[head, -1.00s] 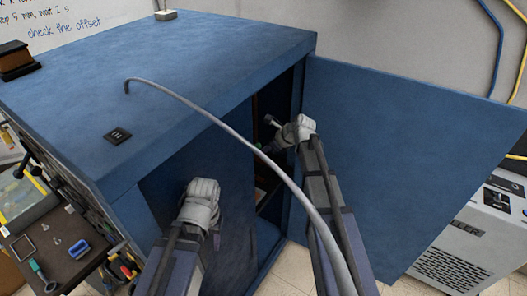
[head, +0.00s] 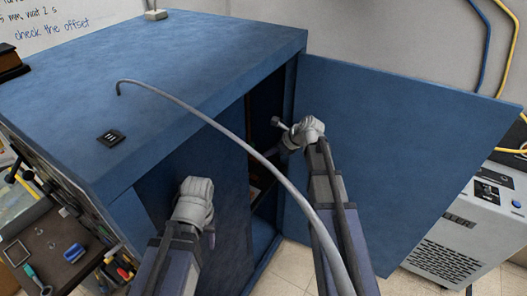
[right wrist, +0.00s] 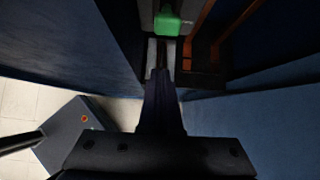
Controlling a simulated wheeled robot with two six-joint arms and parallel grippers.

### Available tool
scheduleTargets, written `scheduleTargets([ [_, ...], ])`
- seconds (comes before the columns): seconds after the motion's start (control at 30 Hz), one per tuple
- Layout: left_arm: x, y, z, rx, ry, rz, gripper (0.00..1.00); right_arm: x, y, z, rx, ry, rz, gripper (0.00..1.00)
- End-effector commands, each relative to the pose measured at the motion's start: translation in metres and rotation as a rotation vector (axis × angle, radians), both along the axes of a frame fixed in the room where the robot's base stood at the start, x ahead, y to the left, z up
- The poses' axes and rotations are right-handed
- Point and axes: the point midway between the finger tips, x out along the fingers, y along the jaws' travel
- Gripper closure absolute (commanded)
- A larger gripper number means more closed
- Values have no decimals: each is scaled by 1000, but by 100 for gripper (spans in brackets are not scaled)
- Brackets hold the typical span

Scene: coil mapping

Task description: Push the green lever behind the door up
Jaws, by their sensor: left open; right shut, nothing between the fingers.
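The green lever (right wrist: 168,21) shows at the top of the right wrist view, on a pale grey mount inside the dark cabinet. It cannot be made out in the head view. My right gripper (right wrist: 161,62) is shut and empty, its fingertips just below the lever in that picture. I cannot tell whether they touch it. In the head view my right gripper (head: 284,138) is at the cabinet opening beside the open blue door (head: 400,150). My left gripper (head: 194,203) is open and empty in front of the closed blue panel; its fingers are mostly hidden.
The blue cabinet (head: 190,60) fills the middle, and a grey cable (head: 200,115) arches over it across the view. A white machine (head: 470,225) stands right of the door. A tool tray (head: 55,250) is at lower left. Orange-brown bars (right wrist: 200,40) stand right of the lever.

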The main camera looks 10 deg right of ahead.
Motion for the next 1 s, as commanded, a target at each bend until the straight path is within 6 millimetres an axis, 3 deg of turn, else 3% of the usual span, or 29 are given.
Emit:
scheduleTargets([
  [0.03,0,0,14,0,0,2,53,-5,-4,14,0,0,-1,100],
  [0.3,0,0,38,-2,0,8,53,-18,-17,38,0,0,-1,100],
  [1.0,0,0,43,-2,0,10,53,-21,-22,43,0,0,0,100],
])
